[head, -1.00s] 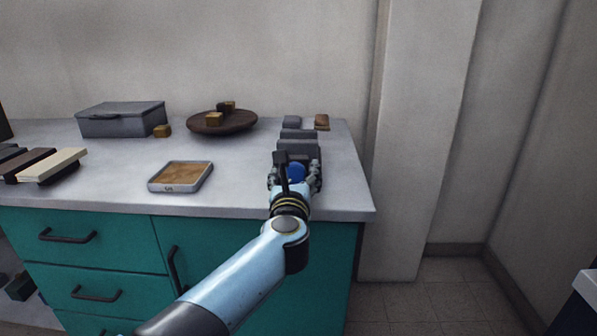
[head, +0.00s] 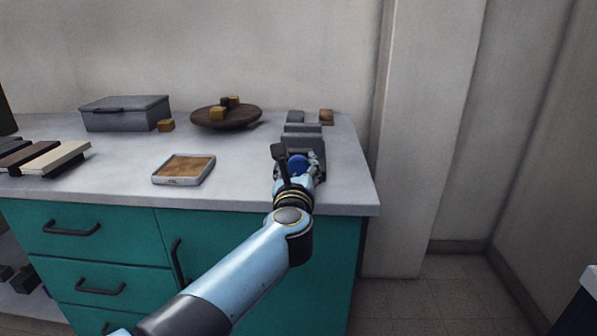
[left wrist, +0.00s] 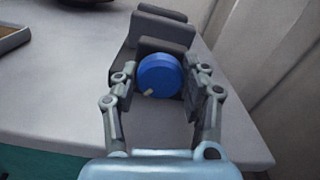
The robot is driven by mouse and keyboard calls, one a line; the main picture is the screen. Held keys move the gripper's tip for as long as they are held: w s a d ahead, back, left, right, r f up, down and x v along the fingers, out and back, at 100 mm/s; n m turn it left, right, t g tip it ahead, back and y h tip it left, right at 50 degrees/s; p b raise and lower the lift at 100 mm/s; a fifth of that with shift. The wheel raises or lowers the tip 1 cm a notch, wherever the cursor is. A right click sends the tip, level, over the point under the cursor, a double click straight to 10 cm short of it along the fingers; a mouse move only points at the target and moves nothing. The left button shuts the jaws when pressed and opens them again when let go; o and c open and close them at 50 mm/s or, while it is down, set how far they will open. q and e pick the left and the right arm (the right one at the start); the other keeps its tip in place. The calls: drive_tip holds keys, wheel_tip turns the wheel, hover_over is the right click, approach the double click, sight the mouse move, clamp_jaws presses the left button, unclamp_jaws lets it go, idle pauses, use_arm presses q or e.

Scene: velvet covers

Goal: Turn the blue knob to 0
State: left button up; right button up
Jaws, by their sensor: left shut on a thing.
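The blue knob (head: 298,163) sits on the front of a grey stepped unit (head: 302,138) near the counter's right end. In the left wrist view the knob (left wrist: 160,75) shows as a round blue disc with a pale pointer mark at its lower left. No number markings can be read. My right gripper is not in view.
A shallow tray with a brown inside (head: 184,182) lies left of my arm on the counter (head: 235,185). A grey lidded box (head: 125,113) and a dark round plate with small blocks (head: 240,117) stand at the back. A wall pillar (head: 410,190) rises right of the counter.

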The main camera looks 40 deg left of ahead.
use_arm(q)
drive_tip(key=n+b, duration=0.3)
drive_tip(key=n, duration=0.1)
drive_tip(key=shift+f, duration=0.25)
drive_tip(key=n+b, duration=0.4)
drive_tip(key=shift+n, duration=0.4)
drive_tip(key=shift+f+n+b, duration=0.1)
drive_tip(key=shift+n+b, duration=0.65)
drive_tip(key=shift+n, duration=0.15)
drive_tip(key=n+b, duration=0.5)
drive_tip(key=n, duration=0.1)
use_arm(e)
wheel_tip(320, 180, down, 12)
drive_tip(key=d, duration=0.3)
use_arm(q)
drive_tip(key=n+b, duration=0.2)
drive_tip(key=shift+n+b, duration=0.3)
drive_tip(key=shift+n, duration=0.4)
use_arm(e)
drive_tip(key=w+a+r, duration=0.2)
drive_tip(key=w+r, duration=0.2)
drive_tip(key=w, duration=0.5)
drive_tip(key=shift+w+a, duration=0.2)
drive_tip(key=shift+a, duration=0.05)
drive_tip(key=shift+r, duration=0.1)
use_arm(q)
drive_tip(key=o, duration=1.2)
drive_tip(key=shift+a+r, duration=0.1)
drive_tip(key=shift+r, duration=0.1)
